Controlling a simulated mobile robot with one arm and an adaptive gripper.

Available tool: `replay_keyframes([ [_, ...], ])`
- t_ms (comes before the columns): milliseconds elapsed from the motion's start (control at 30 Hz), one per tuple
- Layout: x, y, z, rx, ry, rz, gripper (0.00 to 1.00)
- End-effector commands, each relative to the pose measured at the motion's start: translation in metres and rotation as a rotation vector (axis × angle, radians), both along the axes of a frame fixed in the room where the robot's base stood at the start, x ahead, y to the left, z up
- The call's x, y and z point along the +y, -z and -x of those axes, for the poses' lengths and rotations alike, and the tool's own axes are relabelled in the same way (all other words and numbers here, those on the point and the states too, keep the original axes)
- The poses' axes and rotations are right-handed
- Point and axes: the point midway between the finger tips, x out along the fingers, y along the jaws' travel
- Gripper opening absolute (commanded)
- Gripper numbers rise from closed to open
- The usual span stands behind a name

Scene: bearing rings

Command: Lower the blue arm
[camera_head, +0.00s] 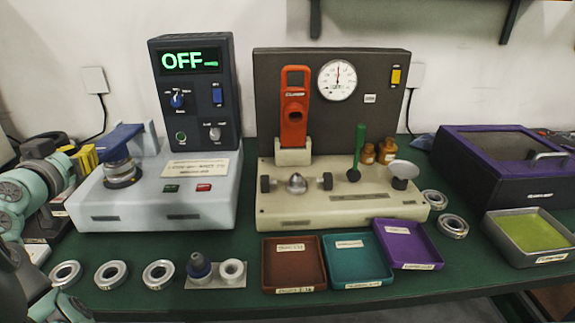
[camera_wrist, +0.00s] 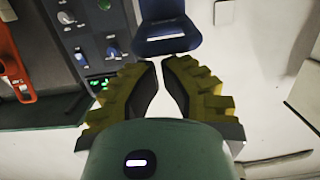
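The blue arm (camera_head: 122,138) is raised and tilted above a round metal seat (camera_head: 122,173) on the pale machine (camera_head: 150,205) at the left. In the wrist view the blue arm (camera_wrist: 168,38) shows as a dark blue plate with a white label, just beyond my fingertips. My gripper (camera_wrist: 159,68) has yellow ridged fingers with dark pads. They stand a little apart with nothing between them. In the head view my gripper (camera_head: 86,158) is just left of the blue arm, partly hidden. I cannot tell whether it touches the arm.
A control panel (camera_head: 197,92) reading OFF stands behind the machine. A gauge press (camera_head: 330,130) with a red lever (camera_head: 294,112) is to its right. Loose rings (camera_head: 112,274) and trays (camera_head: 293,263) line the front of the green table.

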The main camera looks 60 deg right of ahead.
Motion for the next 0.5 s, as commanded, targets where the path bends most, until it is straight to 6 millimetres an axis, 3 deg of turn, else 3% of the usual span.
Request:
replay_keyframes([
  [33,0.001,0.014,0.000,-0.011,-0.001,0.014,0.00],
  [100,0.001,0.018,0.000,-0.025,0.000,0.031,0.00],
  [500,0.001,0.028,0.001,-0.069,0.003,0.087,0.00],
])
